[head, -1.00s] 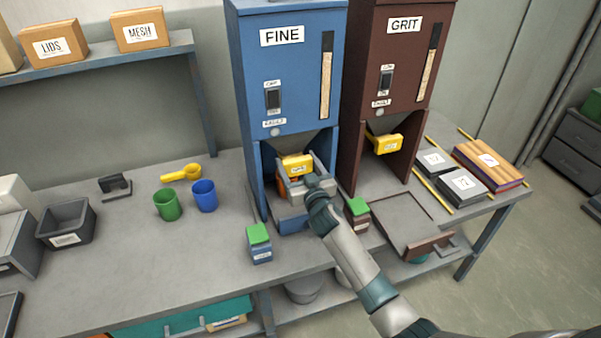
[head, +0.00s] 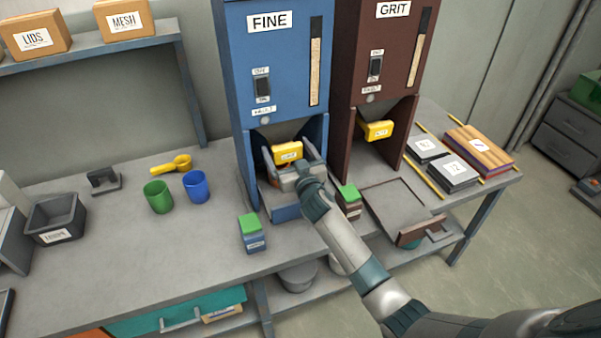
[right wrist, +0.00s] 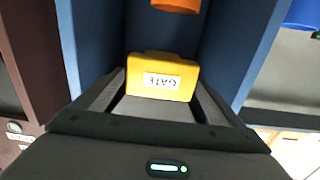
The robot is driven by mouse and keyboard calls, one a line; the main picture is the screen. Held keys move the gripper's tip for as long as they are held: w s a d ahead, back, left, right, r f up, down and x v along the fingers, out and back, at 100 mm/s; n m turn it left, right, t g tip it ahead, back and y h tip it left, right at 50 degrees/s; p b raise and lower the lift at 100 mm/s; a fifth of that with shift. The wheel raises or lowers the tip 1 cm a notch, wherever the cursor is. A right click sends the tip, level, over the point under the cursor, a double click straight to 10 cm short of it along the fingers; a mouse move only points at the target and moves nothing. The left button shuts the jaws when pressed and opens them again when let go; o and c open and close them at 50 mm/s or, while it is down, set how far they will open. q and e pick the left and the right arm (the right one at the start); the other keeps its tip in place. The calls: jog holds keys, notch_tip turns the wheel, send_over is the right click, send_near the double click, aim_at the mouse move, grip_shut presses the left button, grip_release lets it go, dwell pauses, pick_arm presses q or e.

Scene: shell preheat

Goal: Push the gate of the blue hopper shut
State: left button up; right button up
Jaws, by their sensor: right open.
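The blue hopper (head: 290,85), labelled FINE, stands on the bench. Its yellow gate handle (head: 287,152) sits in the opening under the hopper body. My right gripper (head: 284,160) is at that opening, open, with a finger on each side of the gate. In the right wrist view the gate (right wrist: 162,77), its GATE label upside down, lies between the spread fingers of my right gripper (right wrist: 155,95). Gaps show on both sides, more clearly on the left; contact cannot be told. An orange object (right wrist: 176,4) shows beyond the gate. My left gripper is out of view.
The brown GRIT hopper (head: 385,60) with its own yellow gate (head: 379,131) stands close on the right. Small green-lidded boxes stand in front, one left (head: 253,232) and one right (head: 348,200). A green cup (head: 158,197) and blue cup (head: 196,187) stand left.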

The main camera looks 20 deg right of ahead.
jog(key=s+b, duration=0.3)
jog(key=s, duration=1.3)
jog(key=shift+s+d, duration=0.25)
jog(key=shift+s, duration=0.1)
